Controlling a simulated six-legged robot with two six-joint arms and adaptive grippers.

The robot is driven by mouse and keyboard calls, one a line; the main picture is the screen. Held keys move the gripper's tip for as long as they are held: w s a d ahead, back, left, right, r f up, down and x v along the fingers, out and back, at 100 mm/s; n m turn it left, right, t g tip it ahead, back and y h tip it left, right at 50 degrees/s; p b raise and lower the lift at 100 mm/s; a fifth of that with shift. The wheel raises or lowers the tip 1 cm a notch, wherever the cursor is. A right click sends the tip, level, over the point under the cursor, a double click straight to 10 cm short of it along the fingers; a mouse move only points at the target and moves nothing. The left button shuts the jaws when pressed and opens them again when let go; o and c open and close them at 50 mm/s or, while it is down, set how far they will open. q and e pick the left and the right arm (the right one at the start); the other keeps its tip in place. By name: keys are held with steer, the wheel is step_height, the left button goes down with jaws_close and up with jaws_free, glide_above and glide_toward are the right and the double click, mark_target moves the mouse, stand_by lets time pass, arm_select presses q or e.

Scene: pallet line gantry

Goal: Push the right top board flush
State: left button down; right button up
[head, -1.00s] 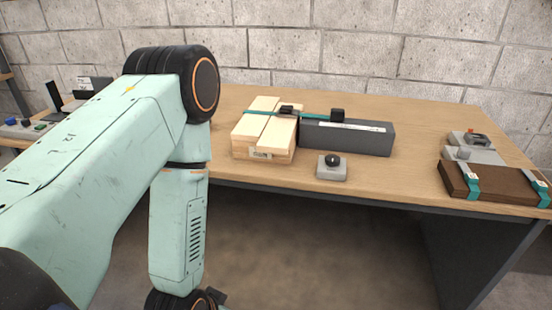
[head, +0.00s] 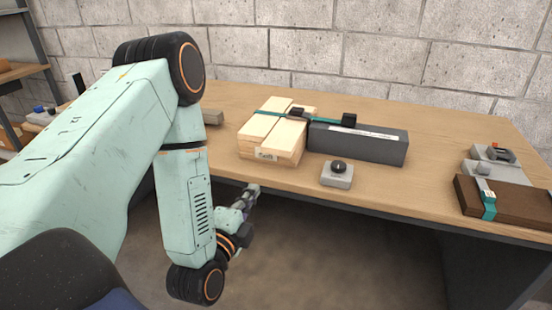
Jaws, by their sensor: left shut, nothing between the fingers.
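A small light-wood pallet stack (head: 268,154) stands on the table, with a label on its front face. Its right top board (head: 284,135) lies beside the left top board (head: 258,125), with a narrow seam between them. I cannot tell how far the right board is out of line. My left gripper (head: 254,189) is shut and empty, low in front of the table edge, below and apart from the stack. My right gripper is not in view.
A dark grey block (head: 358,144) stands right of the stack, with a black clamp piece (head: 348,120) above it. A grey box with a black knob (head: 337,174) sits in front. A brown board with teal straps (head: 512,201) lies at the far right.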

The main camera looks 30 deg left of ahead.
arm_select(q)
steer(key=b, duration=0.2)
glide_toward(274, 153)
steer(key=shift+m, duration=0.4)
steer(key=x, duration=0.5)
steer(key=shift+w+a+f, duration=0.1)
steer(key=shift+w, duration=0.05)
steer(key=shift+w+a, duration=0.1)
steer(key=shift+w, duration=0.65)
steer(key=shift+x, duration=1.35)
steer(key=shift+s, duration=0.2)
